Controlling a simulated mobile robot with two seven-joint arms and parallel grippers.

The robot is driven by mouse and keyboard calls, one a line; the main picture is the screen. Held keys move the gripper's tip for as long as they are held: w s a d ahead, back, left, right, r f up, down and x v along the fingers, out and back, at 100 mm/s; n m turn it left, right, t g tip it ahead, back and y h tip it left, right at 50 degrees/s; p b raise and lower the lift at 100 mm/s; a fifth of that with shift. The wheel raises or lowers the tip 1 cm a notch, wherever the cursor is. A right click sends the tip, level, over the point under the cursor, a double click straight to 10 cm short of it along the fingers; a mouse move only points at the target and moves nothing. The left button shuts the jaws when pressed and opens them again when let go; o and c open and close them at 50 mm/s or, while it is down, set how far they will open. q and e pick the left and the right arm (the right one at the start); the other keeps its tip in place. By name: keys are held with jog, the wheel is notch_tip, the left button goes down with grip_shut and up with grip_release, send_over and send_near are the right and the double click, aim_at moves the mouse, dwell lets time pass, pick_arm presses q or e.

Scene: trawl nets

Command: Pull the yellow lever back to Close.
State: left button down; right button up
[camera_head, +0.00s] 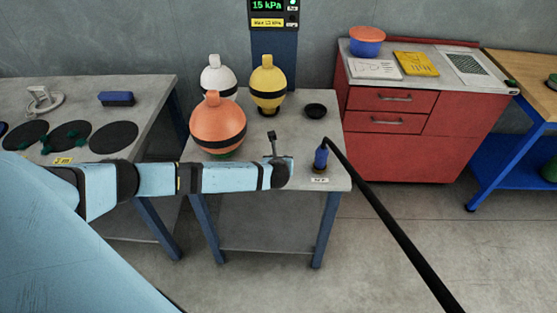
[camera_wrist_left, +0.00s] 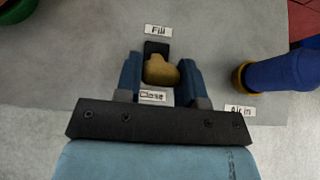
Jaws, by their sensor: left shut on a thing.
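The yellow lever (camera_wrist_left: 161,70) is in the left wrist view, with a dark slot or base (camera_wrist_left: 157,47) showing at its far side. The Fill label (camera_wrist_left: 158,30) lies beyond it and the Close label (camera_wrist_left: 152,97) on the near side, close to the lever's near edge. My left gripper (camera_wrist_left: 160,66) is shut on the lever, one blue finger on each side. In the head view my left gripper (camera_head: 283,173) is over the front of the small grey table (camera_head: 240,177), and my arm hides the lever there. My right gripper is in neither view.
A blue air fitting (camera_head: 320,158) with a black hose (camera_head: 390,225) stands just right of my gripper; its Air in label (camera_wrist_left: 240,111) shows. Orange (camera_head: 217,125), white (camera_head: 218,75) and yellow (camera_head: 268,83) buoys stand behind my arm. A display (camera_head: 272,12) reads 15 kPa.

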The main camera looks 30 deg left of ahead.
pick_arm(q)
jog(key=c, duration=0.7)
grip_release()
jog(key=v, duration=1.4)
jog(key=shift+w, duration=0.1)
